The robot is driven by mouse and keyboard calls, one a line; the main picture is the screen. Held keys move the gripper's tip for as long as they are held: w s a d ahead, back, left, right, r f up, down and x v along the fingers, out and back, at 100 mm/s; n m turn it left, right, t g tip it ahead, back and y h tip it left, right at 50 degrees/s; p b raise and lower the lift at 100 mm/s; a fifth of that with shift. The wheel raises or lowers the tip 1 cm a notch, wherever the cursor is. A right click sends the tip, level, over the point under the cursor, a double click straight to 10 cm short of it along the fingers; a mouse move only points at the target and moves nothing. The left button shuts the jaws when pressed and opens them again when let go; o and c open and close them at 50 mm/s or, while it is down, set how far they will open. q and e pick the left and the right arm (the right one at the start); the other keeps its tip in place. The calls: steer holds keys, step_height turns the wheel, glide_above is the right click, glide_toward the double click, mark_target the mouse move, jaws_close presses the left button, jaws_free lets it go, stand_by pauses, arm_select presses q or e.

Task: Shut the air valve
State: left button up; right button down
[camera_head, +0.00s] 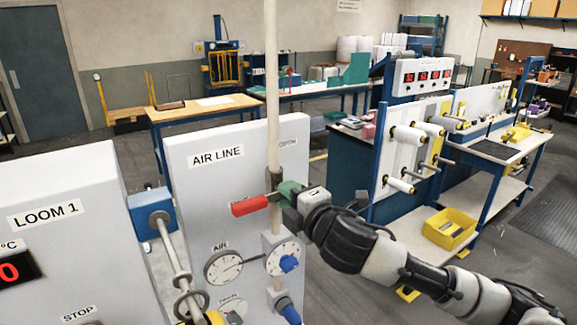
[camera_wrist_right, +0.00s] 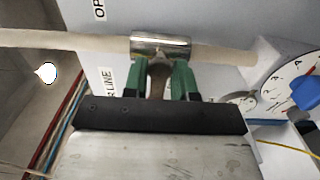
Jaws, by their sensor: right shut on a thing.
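The air valve (camera_head: 273,180) sits on a vertical pale pipe in front of the grey AIR LINE panel (camera_head: 195,200). Its red lever (camera_head: 249,205) sticks out to the left, roughly crosswise to the pipe. My right gripper (camera_head: 286,192) comes in from the right at the valve. In the right wrist view, my right gripper's green fingers (camera_wrist_right: 161,75) are shut on a metal part of the handle, just by the shiny valve body (camera_wrist_right: 160,45). The red grip is not visible in that view. My left gripper is not in view.
Below the valve are a dial with a blue knob (camera_head: 289,263) and an AIR gauge (camera_head: 222,267). The LOOM 1 cabinet (camera_head: 60,240) stands at left. A blue workbench (camera_head: 345,165) with spools and a yellow bin (camera_head: 449,228) stand at right.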

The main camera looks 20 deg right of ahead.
steer(key=c, duration=0.9)
jaws_free()
steer(key=s+b, duration=0.1)
steer(key=s, duration=0.6)
steer(key=shift+d, duration=0.45)
